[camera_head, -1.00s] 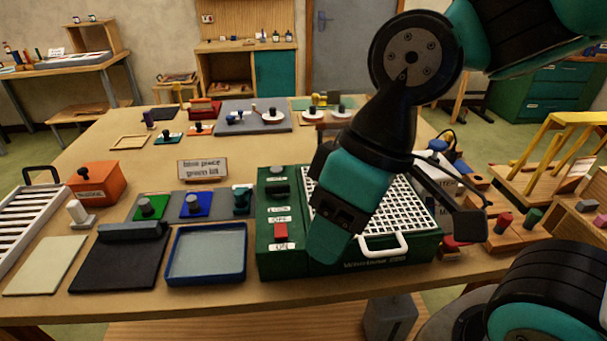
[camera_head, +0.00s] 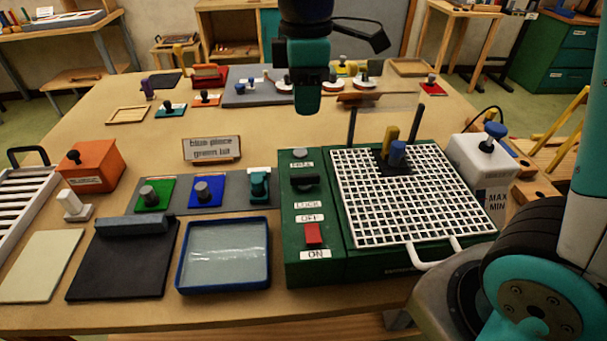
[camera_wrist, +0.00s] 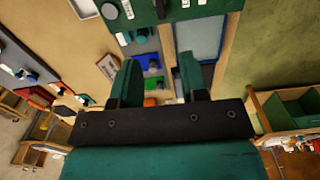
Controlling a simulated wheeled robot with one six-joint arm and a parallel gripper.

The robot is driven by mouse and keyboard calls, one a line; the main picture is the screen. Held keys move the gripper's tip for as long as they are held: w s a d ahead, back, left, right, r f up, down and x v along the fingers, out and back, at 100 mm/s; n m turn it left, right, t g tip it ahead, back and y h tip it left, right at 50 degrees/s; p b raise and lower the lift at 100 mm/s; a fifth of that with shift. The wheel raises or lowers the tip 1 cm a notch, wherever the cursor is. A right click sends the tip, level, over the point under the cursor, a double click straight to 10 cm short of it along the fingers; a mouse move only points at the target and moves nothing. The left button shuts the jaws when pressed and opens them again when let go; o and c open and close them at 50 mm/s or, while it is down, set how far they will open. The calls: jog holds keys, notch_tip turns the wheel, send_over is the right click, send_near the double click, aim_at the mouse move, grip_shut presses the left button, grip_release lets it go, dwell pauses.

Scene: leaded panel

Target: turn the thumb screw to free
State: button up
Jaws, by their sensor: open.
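The green grinder box (camera_head: 380,262) stands at the table's front, right of middle. On its left panel is a black thumb screw (camera_head: 304,182), its bar lying about crosswise, between a blurred upper label (camera_head: 300,165) and a LOCK label (camera_head: 307,204). My gripper (camera_head: 307,108) hangs above the table, behind and above the thumb screw, apart from it and empty. In the wrist view my gripper (camera_wrist: 158,70) shows two teal fingers spread open with nothing between them. The grinder's green panel (camera_wrist: 150,18) crosses the top there; I cannot make out the screw's turn in that view.
A red switch (camera_head: 312,234) sits below the screw, and a white grid (camera_head: 415,200) covers the grinder's right part. A blue tray (camera_head: 224,256) and glass pieces with knobs (camera_head: 207,192) lie left. A white tank (camera_head: 482,160) stands right. A sign (camera_head: 211,149) stands behind.

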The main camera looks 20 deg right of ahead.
aim_at(305, 175)
notch_tip(305, 175, down, 17)
jog(key=shift+f+p, duration=0.1)
jog(key=shift+p, duration=0.75)
grip_shut()
